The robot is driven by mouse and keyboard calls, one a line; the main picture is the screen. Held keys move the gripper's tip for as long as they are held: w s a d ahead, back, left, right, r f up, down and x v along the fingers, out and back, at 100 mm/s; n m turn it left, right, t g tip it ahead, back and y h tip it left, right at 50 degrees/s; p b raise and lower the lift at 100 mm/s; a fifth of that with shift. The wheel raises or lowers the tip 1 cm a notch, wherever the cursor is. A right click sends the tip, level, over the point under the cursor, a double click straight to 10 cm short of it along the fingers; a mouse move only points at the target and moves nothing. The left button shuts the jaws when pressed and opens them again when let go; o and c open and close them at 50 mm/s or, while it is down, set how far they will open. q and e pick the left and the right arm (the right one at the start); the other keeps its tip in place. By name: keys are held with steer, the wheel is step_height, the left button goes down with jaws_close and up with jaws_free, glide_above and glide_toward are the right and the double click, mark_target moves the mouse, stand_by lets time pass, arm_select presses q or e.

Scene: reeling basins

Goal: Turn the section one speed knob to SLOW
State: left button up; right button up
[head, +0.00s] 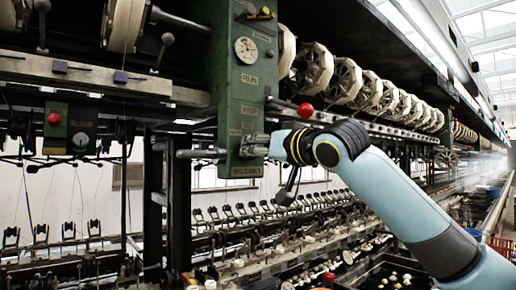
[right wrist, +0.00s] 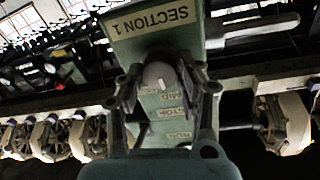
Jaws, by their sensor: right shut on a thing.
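The section one speed knob (right wrist: 157,76) is a rounded grey knob with a pale pointer mark, low on the green control column (right wrist: 150,28) above the SECTION 1 label (head: 231,170). My right gripper (right wrist: 162,88) is shut on the knob, with a finger on each side of it in the right wrist view. In the head view my right gripper (head: 262,146) reaches the column from the right and mostly hides the knob. My left gripper is not in view.
A gauge (head: 246,50) sits higher on the column. A lever with a red ball (head: 305,110) sticks out just above my right gripper. A grey handle (head: 200,153) points left from the column. A row of reels (head: 350,84) runs back along the machine.

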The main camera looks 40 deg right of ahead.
steer(key=shift+n+t+y+p, duration=0.3)
steer(key=shift+n+p, duration=1.85)
steer(key=shift+n, duration=1.85)
steer(key=o, duration=1.2)
steer(key=shift+c, duration=0.2)
steer(key=s, duration=0.7)
steer(key=shift+s+f, duration=0.25)
